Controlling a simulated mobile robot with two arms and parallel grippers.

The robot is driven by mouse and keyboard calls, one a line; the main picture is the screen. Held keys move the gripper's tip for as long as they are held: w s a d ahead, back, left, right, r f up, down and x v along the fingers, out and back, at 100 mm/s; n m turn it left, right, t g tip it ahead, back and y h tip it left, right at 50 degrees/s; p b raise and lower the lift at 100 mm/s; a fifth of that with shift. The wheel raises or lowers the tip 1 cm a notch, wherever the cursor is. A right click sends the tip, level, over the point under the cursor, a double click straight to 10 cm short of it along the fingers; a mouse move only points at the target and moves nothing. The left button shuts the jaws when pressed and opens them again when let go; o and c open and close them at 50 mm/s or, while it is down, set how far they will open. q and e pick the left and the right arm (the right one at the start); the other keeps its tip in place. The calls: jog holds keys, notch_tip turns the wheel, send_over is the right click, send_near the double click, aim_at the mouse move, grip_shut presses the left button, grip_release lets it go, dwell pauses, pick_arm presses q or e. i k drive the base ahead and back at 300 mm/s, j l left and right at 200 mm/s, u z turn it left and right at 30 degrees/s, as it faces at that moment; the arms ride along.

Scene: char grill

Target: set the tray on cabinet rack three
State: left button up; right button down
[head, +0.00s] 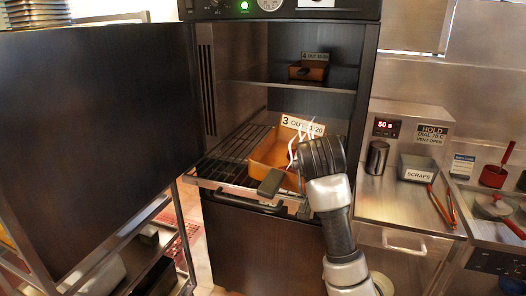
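An orange-brown tray (268,152) with a dark block-like handle (270,182) at its front sits on a wire rack (232,158) inside the open dark cabinet. A card reading "3 OUT 1:20" (302,125) stands behind the tray. My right gripper (308,158) is over the tray's right side and hides part of it. Its fingers are hard to make out, so I cannot tell whether it is open or shut, or whether it touches the tray. Thin white curved strips (293,148) show beside it. My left gripper is not in view.
The cabinet door (95,140) stands wide open at left. A smaller tray (308,72) with a "4" card sits on the upper shelf. At right, the steel counter holds a metal cup (377,157), a scraps bin (416,168) and tongs (442,205).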

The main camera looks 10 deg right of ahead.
aim_at(228, 166)
jog(key=i, duration=1.05)
